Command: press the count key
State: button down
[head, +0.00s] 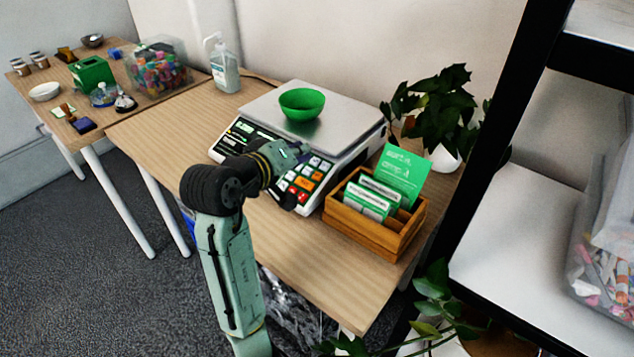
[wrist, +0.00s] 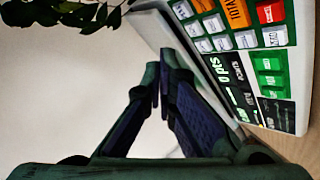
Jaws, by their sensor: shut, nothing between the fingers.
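The scale (head: 335,150) stands on the wooden table with a green bowl (head: 300,103) on its steel pan. Its front panel has a keypad (head: 304,180) with white, orange, red and green keys. In the wrist view the keypad (wrist: 230,35) fills the upper right, turned sideways, beside a display reading "0 pts". I cannot make out which key is the count key. My gripper (wrist: 157,88) is shut and empty, to the left of the keypad in the wrist view. In the head view my arm reaches over the front panel and hides part of it.
A wooden box of cards (head: 377,225) stands close to the right of the scale, with a potted plant (head: 440,110) behind it. A pump bottle (head: 224,68) stands behind left. A black shelf frame (head: 510,120) rises at right. The table left of the scale is clear.

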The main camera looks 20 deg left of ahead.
aim_at(321, 162)
jog(key=f+b, duration=0.1)
jog(key=w+f, duration=0.1)
jog(key=f+b, duration=0.1)
jog(key=f, duration=0.1)
jog(key=shift+w+d+b, duration=0.25)
jog(key=shift+d+b, duration=0.05)
jog(key=shift+w+f, duration=0.3)
jog(key=shift+f, duration=0.2)
jog(key=shift+d+f, duration=0.1)
dwell(0.6)
jog(key=shift+w+f, duration=0.15)
jog(key=shift+f, duration=0.15)
jog(key=shift+w+d+f+b, duration=0.1)
jog(key=shift+w+f+b, duration=0.05)
jog(key=shift+f+b, duration=0.2)
dwell(0.9)
jog(key=shift+s+r+p, duration=0.3)
jog(key=shift+r+p, duration=0.4)
jog(key=shift+p, duration=0.15)
